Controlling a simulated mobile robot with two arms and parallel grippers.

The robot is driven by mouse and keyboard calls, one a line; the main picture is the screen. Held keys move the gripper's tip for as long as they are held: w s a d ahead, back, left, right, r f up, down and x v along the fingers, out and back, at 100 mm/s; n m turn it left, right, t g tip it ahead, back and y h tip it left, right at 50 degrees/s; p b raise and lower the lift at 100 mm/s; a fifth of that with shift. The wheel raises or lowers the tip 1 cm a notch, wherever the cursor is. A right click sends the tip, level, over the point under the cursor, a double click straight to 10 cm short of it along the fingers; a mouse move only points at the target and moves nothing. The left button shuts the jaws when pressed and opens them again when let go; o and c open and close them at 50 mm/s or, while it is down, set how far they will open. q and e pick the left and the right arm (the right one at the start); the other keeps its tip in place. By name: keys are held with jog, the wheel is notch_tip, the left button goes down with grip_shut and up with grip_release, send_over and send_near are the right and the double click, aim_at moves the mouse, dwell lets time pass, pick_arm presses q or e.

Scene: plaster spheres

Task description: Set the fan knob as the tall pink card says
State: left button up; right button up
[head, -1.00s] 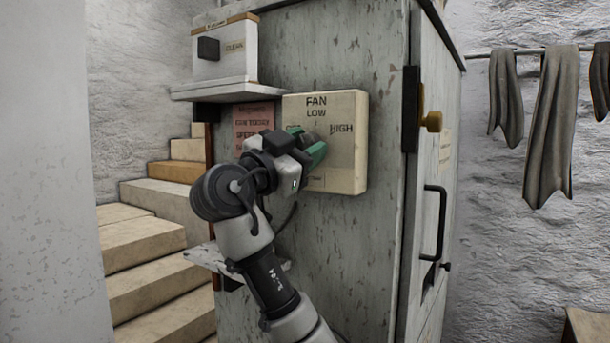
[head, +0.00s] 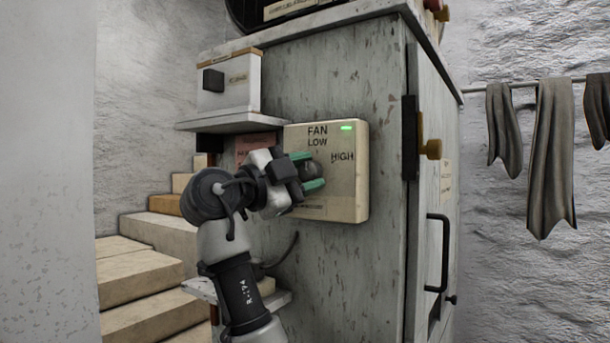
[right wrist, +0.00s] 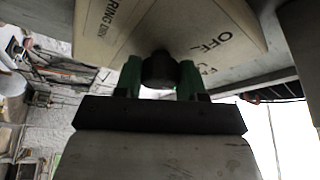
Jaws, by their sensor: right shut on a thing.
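The fan box (head: 340,205) is a cream panel on the side of the grey cabinet, marked FAN, LOW and HIGH. A small green light shines at its top right. My right gripper (head: 307,171) has its green fingers on either side of the dark round knob (head: 313,171) and is shut on it. The right wrist view also shows the knob (right wrist: 160,70) between the fingers, with OFF printed on the panel near it. I cannot tell where the knob points. The pink card (head: 256,140) is left of the panel, largely hidden by my arm, its text unreadable. My left gripper is out of view.
A white box with a black knob (head: 213,80) stands on a shelf (head: 228,123) above my wrist. Stone steps (head: 150,245) rise at the left.

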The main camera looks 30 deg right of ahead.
dwell(0.3)
jog(key=o, duration=0.9)
jog(key=shift+a, duration=0.1)
jog(key=a, duration=0.3)
jog(key=a+f+b, duration=0.1)
jog(key=a, duration=0.3)
jog(key=a+f, duration=0.1)
jog(key=a, duration=0.2)
jog(key=shift+s+a, duration=0.25)
jog(key=shift+s, duration=0.05)
jog(key=shift+f, duration=0.1)
